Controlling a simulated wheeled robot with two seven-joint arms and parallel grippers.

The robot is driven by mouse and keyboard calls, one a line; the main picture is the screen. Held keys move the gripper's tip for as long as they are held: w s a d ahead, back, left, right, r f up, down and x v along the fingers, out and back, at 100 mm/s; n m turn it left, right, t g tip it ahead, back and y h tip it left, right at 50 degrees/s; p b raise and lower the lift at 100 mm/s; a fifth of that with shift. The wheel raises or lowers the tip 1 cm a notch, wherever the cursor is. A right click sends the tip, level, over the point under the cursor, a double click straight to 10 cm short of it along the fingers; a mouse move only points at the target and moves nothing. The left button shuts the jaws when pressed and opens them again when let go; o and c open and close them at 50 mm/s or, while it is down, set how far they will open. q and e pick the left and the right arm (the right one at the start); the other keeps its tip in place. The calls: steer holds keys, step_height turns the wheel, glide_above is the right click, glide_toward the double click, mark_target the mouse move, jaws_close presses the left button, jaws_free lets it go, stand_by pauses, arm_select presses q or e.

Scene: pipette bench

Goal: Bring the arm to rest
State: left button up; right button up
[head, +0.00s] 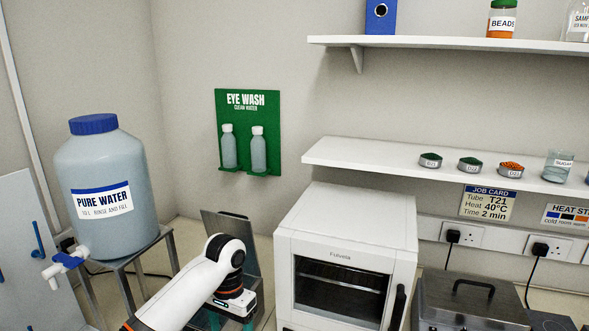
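My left arm (190,290) comes in from the bottom edge, left of the middle. It is white with dark joints and orange rings. It bends at the top and points down to its hand end, my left gripper (238,304), beside the left side of the white oven. My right gripper is not in view.
A white oven (347,225) stands close right of the arm. A metal-lidded box (470,300) is further right. A water tank (105,185) on a stand is at the left. An eye wash panel (246,105) and two shelves (365,155) are on the wall.

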arm_select(q)
steer(key=s+d+f+t+h, duration=0.2)
steer(key=s+d+f, duration=0.2)
steer(key=s+f, duration=1)
steer(key=s+a+r+n+t+y, duration=0.1)
steer(key=s+a+r+n+t, duration=0.1)
steer(key=s+a, duration=0.5)
steer(key=s+a+r+n+t+y, duration=0.1)
steer(key=s+a+r, duration=0.15)
steer(key=s, duration=0.85)
step_height(320, 180, down, 37)
steer(key=s+a+g+b, duration=0.1)
steer(key=s+b, duration=0.2)
steer(key=b, duration=0.6)
steer(key=s+a+f+b, duration=0.1)
steer(key=s+f+b, duration=0.1)
steer(key=s+f, duration=0.5)
steer(key=s+a+f+g+b, duration=0.1)
steer(key=s+a+f+b, duration=0.1)
steer(key=s+f, duration=0.6)
step_height(320, 180, down, 5)
steer(key=shift+s+f+g+b, duration=0.2)
steer(key=shift+s+g+b, duration=0.1)
steer(key=shift+b, duration=0.45)
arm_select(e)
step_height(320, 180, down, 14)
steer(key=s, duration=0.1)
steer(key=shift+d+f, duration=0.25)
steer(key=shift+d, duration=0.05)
